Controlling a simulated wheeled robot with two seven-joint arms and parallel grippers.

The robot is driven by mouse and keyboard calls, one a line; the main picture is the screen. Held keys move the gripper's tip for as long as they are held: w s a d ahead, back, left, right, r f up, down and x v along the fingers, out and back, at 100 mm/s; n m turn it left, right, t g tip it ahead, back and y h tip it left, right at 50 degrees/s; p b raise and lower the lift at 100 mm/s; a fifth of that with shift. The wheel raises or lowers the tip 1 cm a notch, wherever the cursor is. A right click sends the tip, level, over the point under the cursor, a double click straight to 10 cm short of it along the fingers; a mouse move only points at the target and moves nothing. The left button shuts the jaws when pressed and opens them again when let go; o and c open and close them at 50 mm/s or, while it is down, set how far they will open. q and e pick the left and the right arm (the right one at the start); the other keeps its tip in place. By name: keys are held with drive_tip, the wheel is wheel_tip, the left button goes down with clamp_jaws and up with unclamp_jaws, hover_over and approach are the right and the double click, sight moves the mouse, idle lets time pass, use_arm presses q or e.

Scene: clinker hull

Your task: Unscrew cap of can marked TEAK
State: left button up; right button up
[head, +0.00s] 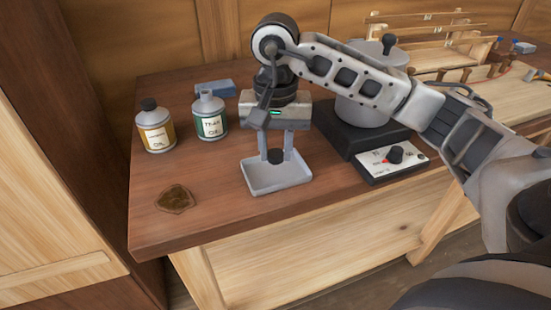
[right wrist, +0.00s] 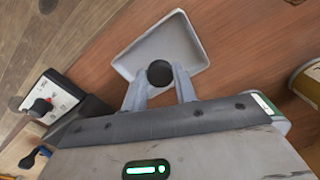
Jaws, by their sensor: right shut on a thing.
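The can marked TEAK (head: 209,118) has a green label and stands upright on the bench at the left. Its neck is bare, with no dark cap on it. My right gripper (head: 276,157) is shut on a black round cap (right wrist: 160,73), apart from the can and to its right. The cap is over the shallow grey tray (head: 258,185), which also shows in the right wrist view (right wrist: 130,62); I cannot tell whether the cap touches it. My left gripper is not in view.
A yellow-labelled can (head: 156,130) with a black cap stands left of the TEAK can. A blue block (head: 215,87) lies behind. A brown patch (head: 175,199) is near the front edge. A grey pot (head: 366,105) stands on a dark base with a control panel (head: 393,161) at right.

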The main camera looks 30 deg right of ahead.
sight(276, 153)
drive_tip(key=shift+w+f, duration=0.1)
drive_tip(key=shift+f, duration=1.55)
drive_tip(key=shift+f, duration=0.15)
drive_tip(key=o, duration=1.1)
wheel_tip(276, 153, up, 12)
drive_tip(key=shift+r+p, duration=0.2)
drive_tip(key=shift+p, duration=0.6)
